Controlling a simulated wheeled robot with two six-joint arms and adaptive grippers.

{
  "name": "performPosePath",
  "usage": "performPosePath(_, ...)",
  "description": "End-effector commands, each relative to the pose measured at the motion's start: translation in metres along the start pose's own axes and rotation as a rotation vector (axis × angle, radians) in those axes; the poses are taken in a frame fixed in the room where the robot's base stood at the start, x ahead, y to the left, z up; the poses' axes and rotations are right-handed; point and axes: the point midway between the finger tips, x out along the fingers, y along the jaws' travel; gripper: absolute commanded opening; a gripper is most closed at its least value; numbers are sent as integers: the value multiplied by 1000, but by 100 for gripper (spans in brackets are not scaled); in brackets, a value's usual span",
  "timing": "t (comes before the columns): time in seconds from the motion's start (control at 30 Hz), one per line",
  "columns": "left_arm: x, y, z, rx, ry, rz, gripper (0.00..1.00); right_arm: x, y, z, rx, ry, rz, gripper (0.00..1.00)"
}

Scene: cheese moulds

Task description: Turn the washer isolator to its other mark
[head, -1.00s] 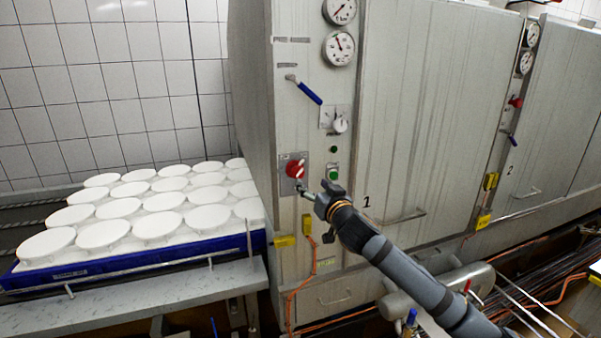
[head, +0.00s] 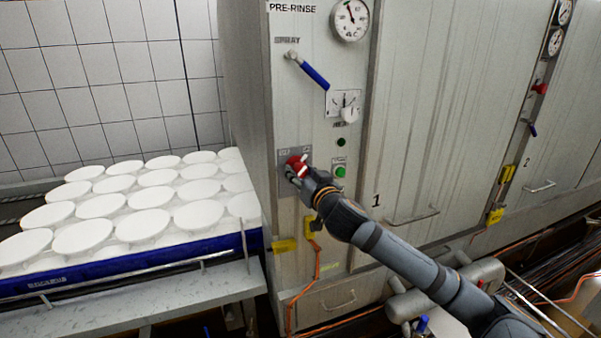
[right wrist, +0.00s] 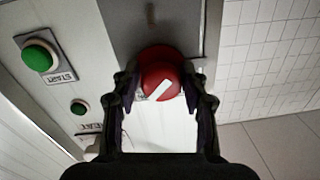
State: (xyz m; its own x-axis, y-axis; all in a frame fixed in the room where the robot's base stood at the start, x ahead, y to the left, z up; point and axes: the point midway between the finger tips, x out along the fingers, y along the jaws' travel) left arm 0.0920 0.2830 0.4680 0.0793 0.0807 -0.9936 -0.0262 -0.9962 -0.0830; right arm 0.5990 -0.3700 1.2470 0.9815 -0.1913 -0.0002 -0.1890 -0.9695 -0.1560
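The washer isolator is a red round knob (head: 294,162) with a white pointer bar, on a grey plate (head: 283,158) low on the steel washer front. In the right wrist view the red knob (right wrist: 159,79) sits between my right gripper's fingers, its white bar slanting. My right gripper (right wrist: 160,75) is open, with one finger on each side of the knob and a small gap visible at both sides. In the head view my right gripper (head: 299,174) covers the knob's lower right part. My left gripper is not in view.
A green start button (head: 340,172) and a small dark green lamp (head: 341,142) are right of the knob. A blue crate (head: 90,275) of white moulds stands left on a steel bench.

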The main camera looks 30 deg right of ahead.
Motion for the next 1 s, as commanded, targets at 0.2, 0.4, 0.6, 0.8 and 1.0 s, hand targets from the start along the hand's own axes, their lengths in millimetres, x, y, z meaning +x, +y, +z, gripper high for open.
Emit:
performPosePath(0.2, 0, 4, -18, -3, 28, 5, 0, 0, 0, 0, 0, 0, 0, 10)
performPosePath(0.4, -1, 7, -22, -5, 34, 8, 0, 0, 0, 0, -9, 0, 0, 6)
performPosePath(0.6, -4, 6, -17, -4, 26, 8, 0, 0, 0, -1, -74, -3, 0, 6)
performPosePath(0.8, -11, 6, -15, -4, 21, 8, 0, 0, 0, -2, -215, -10, 1, 6)
performPosePath(1.0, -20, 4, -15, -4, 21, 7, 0, 0, 1, -2, -402, -19, 3, 6)
